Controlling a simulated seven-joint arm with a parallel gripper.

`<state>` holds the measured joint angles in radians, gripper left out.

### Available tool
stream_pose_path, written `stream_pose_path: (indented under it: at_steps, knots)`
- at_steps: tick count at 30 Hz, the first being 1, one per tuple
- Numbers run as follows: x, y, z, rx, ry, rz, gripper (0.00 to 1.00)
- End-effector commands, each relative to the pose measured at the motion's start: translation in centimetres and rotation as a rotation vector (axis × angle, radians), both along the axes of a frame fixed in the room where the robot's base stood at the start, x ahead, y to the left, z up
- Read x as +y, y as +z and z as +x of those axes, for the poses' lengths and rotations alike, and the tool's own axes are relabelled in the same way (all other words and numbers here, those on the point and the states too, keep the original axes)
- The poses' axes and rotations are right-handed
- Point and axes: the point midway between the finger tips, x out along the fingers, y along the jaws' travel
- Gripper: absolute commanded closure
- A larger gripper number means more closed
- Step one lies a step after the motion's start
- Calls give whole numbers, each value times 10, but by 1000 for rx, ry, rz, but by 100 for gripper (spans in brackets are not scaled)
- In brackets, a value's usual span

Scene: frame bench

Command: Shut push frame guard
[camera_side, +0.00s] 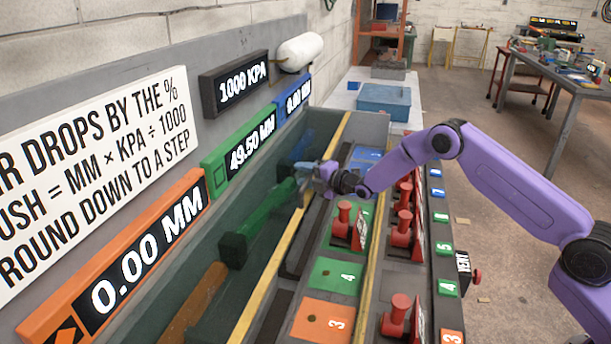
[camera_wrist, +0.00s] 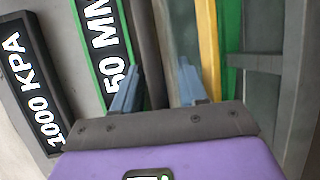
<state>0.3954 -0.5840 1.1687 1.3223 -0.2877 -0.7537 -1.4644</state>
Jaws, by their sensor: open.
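The push frame is the long bench with coloured lanes, and a greenish, see-through panel (camera_side: 238,180) that looks like its guard runs along the wall side. A yellow bar (camera_side: 268,290) runs along the near side of this channel; a yellow strip also shows in the wrist view (camera_wrist: 208,45). Behind the panel lie a green bar (camera_side: 262,222) and an orange bar (camera_side: 195,300). My gripper (camera_side: 312,178) is over the far part of the channel near the yellow bar.
Displays on the wall read 0.00 MM on orange (camera_side: 130,270), 49.50 MM on green (camera_side: 240,155) and 1000 KPA (camera_side: 235,85). Several red knobbed blocks (camera_side: 404,232) stand on the bench right of the channel. A blue bin (camera_side: 383,102) sits beyond it.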

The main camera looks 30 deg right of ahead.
Motion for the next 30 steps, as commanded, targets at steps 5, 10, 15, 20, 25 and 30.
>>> stream_pose_path:
  at_steps: [5, 10, 15, 20, 25, 30]
  knots:
    - [0, 0, 0, 0, 0, 0, 94]
    - [0, 0, 0, 0, 0, 0, 100]
    - [-4, -1, -4, 2, -1, 0, 100]
    - [-18, 0, -16, 3, -4, 0, 100]
    - [-41, 0, -39, 4, -3, -1, 100]
    - [-68, -1, -67, 4, -4, 0, 100]
